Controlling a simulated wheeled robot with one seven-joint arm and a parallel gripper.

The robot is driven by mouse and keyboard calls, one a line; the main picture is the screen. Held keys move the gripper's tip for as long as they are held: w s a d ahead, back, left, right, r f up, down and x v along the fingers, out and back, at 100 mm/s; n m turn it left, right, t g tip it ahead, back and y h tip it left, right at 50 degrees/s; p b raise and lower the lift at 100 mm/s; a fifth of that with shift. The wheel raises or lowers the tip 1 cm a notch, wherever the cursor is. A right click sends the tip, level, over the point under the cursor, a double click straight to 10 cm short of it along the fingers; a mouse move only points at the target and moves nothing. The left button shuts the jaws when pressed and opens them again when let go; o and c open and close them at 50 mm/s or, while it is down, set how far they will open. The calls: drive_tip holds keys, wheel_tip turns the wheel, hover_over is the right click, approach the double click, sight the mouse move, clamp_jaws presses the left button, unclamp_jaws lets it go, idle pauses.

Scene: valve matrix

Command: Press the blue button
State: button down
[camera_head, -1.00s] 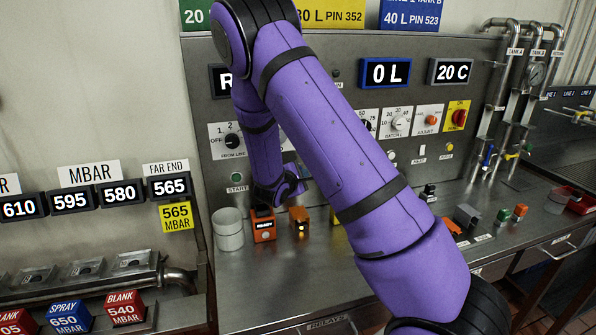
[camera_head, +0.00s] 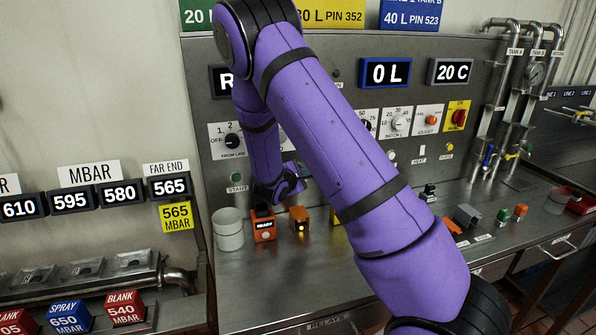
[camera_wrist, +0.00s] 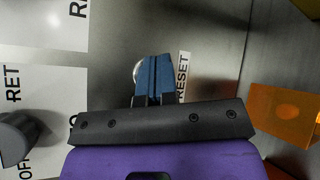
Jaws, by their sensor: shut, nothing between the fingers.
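My gripper (camera_wrist: 153,62) is shut with nothing between its fingers. In the wrist view its two blue-grey fingers lie side by side and point at the grey panel, beside the RESET label (camera_wrist: 183,76). A pale curved rim shows just left of the fingertips. Whatever it belongs to is mostly hidden behind the fingers. I cannot make out the blue button for certain, nor whether the fingertips touch anything.
A green START button (camera_head: 236,177) is on the panel at left. A white pot (camera_head: 228,230), an orange READY box (camera_head: 264,229) and a smaller orange box (camera_head: 299,220) stand on the steel bench below. A grey knob (camera_wrist: 18,137) is left of my fingers in the wrist view.

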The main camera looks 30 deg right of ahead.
drive_tip(key=shift+w+d, duration=0.1)
drive_tip(key=shift+w, duration=0.3)
idle(0.8)
drive_tip(key=shift+s+a, duration=0.25)
drive_tip(key=shift+s, duration=0.55)
drive_tip(key=shift+s+a, duration=0.2)
drive_tip(key=shift+s, duration=0.6)
drive_tip(key=shift+s+a, duration=0.25)
drive_tip(key=shift+s, duration=0.55)
drive_tip(key=shift+s+a, duration=0.2)
drive_tip(key=shift+s, duration=0.6)
